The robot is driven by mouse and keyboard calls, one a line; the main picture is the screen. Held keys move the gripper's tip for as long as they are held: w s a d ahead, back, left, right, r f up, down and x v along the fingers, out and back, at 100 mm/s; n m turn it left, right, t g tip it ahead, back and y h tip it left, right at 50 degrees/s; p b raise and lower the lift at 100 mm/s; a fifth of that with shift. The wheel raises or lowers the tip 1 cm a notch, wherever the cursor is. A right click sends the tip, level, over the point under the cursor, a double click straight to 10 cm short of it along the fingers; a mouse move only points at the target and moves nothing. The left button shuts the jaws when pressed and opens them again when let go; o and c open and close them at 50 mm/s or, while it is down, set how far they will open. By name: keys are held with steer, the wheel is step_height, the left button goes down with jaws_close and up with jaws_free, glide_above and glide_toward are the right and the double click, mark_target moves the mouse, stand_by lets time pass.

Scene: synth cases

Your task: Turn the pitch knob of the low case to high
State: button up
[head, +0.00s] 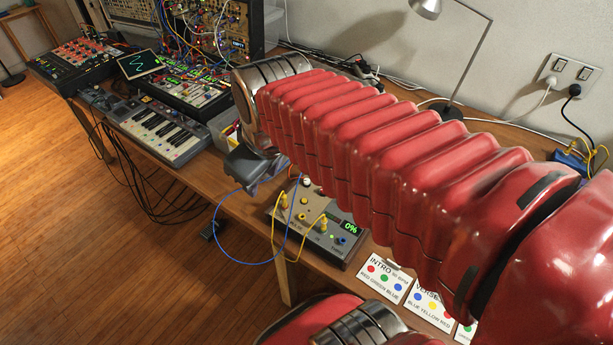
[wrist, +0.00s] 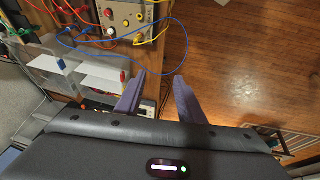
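A low case (head: 190,92) with green-lit panels and many small knobs stands on the bench, at the foot of a tall rack. Its labels are too small to read, so I cannot tell which knob is pitch. My gripper (head: 252,166) is in front of the bench edge, between the keyboard and a small grey box with a 0% display. In the wrist view my gripper's (wrist: 160,77) two purple-grey fingers stand apart with nothing between them. It touches no knob. My red bellows arm hides part of the bench.
The grey box (head: 344,250) carries yellow and blue cables; a blue cable loops over the bench edge near my gripper. A keyboard (head: 160,130), a red-and-black unit (head: 75,62) and a tall patched rack (head: 225,20) stand to the left. Cards (head: 384,277) lie at the front right.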

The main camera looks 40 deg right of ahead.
steer(key=w+d+f+n+g, duration=0.2)
steer(key=w+d+f+n, duration=0.2)
steer(key=w+d+n, duration=0.35)
steer(key=n+g, duration=0.2)
steer(key=n, duration=0.3)
glide_above(306, 180)
step_height(306, 180, down, 8)
steer(key=shift+s, duration=0.3)
steer(key=shift+m, duration=0.25)
steer(key=f, duration=1.3)
steer(key=shift+w+f, duration=0.2)
steer(key=shift+f, duration=0.15)
jaws_close()
